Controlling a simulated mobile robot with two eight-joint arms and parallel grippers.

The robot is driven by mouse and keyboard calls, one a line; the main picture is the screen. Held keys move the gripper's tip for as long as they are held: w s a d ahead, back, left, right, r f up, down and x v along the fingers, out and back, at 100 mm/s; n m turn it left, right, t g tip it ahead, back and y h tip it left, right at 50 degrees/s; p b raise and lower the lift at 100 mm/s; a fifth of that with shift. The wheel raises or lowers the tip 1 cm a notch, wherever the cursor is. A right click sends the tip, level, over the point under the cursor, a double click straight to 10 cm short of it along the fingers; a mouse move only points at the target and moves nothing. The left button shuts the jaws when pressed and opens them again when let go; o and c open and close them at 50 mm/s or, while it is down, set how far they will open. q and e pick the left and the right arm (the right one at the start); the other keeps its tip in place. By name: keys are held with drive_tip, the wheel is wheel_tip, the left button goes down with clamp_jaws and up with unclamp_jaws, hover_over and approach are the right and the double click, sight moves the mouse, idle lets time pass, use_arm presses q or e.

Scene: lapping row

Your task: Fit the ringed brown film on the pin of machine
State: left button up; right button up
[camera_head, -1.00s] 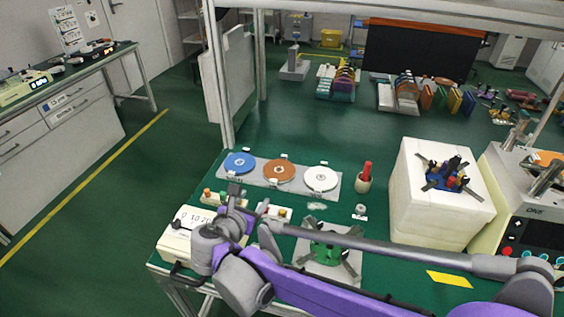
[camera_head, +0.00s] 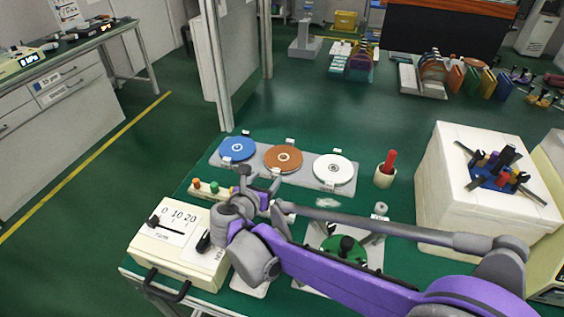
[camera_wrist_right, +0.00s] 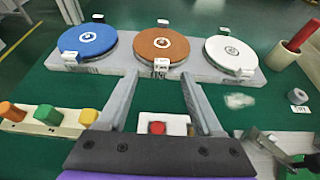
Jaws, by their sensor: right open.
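The ringed brown film (camera_head: 274,161) is a flat brown disc with a pale ring at its centre. It lies on the middle place of a grey rack (camera_head: 316,182), between a blue disc (camera_head: 230,151) and a white disc (camera_head: 345,166). It also shows in the right wrist view (camera_wrist_right: 145,50). My right gripper (camera_head: 260,177) is open and empty, just in front of the rack; in the right wrist view its fingers (camera_wrist_right: 160,76) point toward the brown disc, apart from it. A machine (camera_head: 552,283) is cut off at the right edge; its pin is not visible. My left gripper is not in view.
A red-handled tool stands in a cup (camera_head: 384,178) right of the rack. A white block (camera_head: 461,205) carries a blue fixture (camera_head: 492,178). A green fixture (camera_head: 345,251) is partly behind my right arm. A meter box (camera_head: 160,252) stands front left. Button boxes lie before the rack.

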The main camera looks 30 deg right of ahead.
sight(275, 172)
drive_tip(key=x, duration=0.1)
drive_tip(key=b+x, duration=0.1)
drive_tip(key=x, duration=0.1)
drive_tip(key=f+x, duration=0.1)
drive_tip(key=x, duration=0.1)
drive_tip(key=shift+s+d+f+b, duration=0.1)
drive_tip(key=shift+s+d+b, duration=0.05)
drive_tip(key=shift+b, duration=0.15)
drive_tip(key=shift+w+d+f, duration=0.1)
drive_tip(key=shift+w+d, duration=0.15)
clamp_jaws()
